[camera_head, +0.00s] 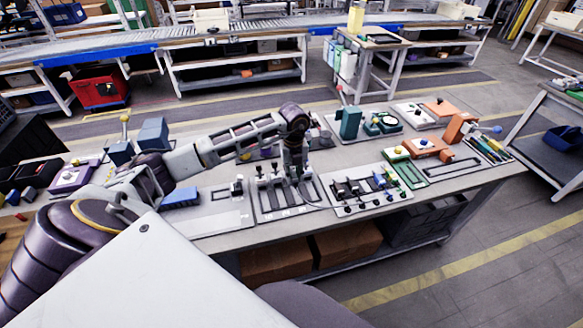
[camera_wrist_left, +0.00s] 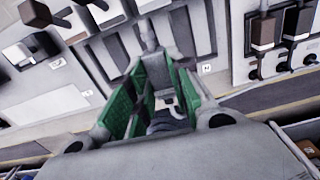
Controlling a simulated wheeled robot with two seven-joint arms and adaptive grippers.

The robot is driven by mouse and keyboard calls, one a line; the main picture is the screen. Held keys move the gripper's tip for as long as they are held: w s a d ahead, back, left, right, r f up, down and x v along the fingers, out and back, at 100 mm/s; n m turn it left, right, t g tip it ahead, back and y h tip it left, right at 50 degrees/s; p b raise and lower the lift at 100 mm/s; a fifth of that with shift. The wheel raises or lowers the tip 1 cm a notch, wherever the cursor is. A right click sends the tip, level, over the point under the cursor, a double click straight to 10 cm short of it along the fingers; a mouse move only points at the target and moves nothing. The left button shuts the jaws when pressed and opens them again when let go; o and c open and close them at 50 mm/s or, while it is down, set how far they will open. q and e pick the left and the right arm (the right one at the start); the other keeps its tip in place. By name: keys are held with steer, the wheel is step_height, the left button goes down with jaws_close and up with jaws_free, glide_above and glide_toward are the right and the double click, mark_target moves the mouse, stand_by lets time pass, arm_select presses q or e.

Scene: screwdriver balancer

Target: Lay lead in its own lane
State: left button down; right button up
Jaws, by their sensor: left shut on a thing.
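My left gripper (camera_head: 292,180) is over a light board (camera_head: 262,213) with dark lanes and small letter marks along its front. In the left wrist view the gripper (camera_wrist_left: 160,78) points at the same board, and its green-padded fingers are closed around a slim grey piece, which seems to be the lead (camera_wrist_left: 148,36). The grey end sticks out beyond the fingertips, over or beside the dark lanes (camera_wrist_left: 190,32). Whether it touches the board I cannot tell. My right gripper is not in view.
To the right stands a board with several black and white plugs or knobs (camera_head: 370,188). A blue block (camera_head: 181,197) lies on the grey plate to the left. Green and orange fixtures (camera_head: 426,146) fill the table's right side. The table's front edge is close to the lane board.

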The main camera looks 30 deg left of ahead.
arm_select(q)
steer(key=shift+w+d, duration=0.45)
steer(key=shift+d, duration=0.15)
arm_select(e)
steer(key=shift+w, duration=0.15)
arm_select(q)
steer(key=shift+n, duration=0.3)
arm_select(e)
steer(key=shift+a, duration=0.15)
arm_select(q)
steer(key=shift+f, duration=0.15)
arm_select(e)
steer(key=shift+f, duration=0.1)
arm_select(q)
steer(key=shift+f+b, duration=1.2)
steer(key=shift+f, duration=0.5)
steer(key=shift+f+b, duration=0.85)
steer(key=shift+f, duration=0.95)
steer(key=shift+f+b, duration=0.2)
steer(key=shift+b, duration=0.15)
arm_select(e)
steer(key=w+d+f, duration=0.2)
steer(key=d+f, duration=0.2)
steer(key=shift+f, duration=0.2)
